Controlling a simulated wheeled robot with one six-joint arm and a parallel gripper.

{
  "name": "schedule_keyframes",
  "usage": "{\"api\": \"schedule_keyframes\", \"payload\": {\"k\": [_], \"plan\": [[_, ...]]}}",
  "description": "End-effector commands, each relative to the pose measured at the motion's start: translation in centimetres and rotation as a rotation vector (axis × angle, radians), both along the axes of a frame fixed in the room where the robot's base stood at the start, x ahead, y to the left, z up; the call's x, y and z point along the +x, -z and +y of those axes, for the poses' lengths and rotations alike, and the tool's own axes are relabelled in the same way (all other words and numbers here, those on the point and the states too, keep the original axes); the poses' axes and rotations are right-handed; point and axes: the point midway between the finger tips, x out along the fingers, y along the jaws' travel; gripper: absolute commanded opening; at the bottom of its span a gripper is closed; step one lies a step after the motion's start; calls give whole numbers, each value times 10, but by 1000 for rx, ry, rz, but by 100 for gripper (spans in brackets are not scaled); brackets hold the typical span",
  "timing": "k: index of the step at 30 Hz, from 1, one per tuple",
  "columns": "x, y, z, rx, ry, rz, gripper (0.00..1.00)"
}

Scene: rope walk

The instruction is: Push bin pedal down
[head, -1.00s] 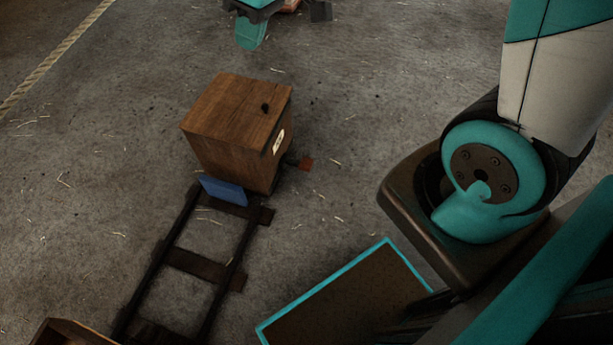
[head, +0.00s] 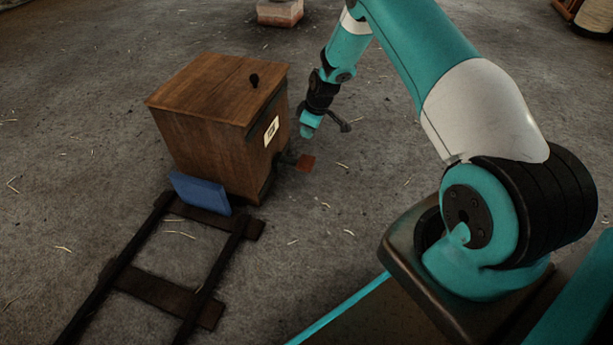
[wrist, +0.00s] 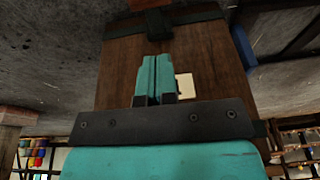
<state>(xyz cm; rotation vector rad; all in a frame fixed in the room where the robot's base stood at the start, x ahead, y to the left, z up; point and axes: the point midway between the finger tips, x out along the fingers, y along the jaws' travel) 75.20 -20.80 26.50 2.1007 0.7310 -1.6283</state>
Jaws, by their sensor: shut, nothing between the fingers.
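The bin is a brown wooden box (head: 215,125) with a lid, a dark knob and a white label on its right face. Its pedal (head: 306,162) is a small reddish-brown plate sticking out low on that same face. My gripper (head: 306,132) is shut and empty, pointing down just right of the bin and above the pedal; the two appear apart. In the wrist view, my teal fingers (wrist: 154,60) are together in front of the bin's wooden face (wrist: 205,62). The pedal (wrist: 143,4) is partly cut off at the top edge there.
A blue plate (head: 200,192) leans at the bin's front foot. Dark rails with cross ties (head: 160,287) run from there to the lower left. A block with a pale top (head: 280,12) stands at the back. The floor right of the bin is clear.

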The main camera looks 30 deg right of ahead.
Motion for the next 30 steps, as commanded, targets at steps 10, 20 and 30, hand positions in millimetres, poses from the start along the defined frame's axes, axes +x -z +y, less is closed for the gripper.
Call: {"api": "schedule_keyframes", "payload": {"k": [10, 20, 30], "plan": [[-3, 55, -18, -18, -6, -5, 0], [-3, 56, -18, -17, -5, -3, 0], [3, 88, -13, -17, -5, -3, 0]]}}
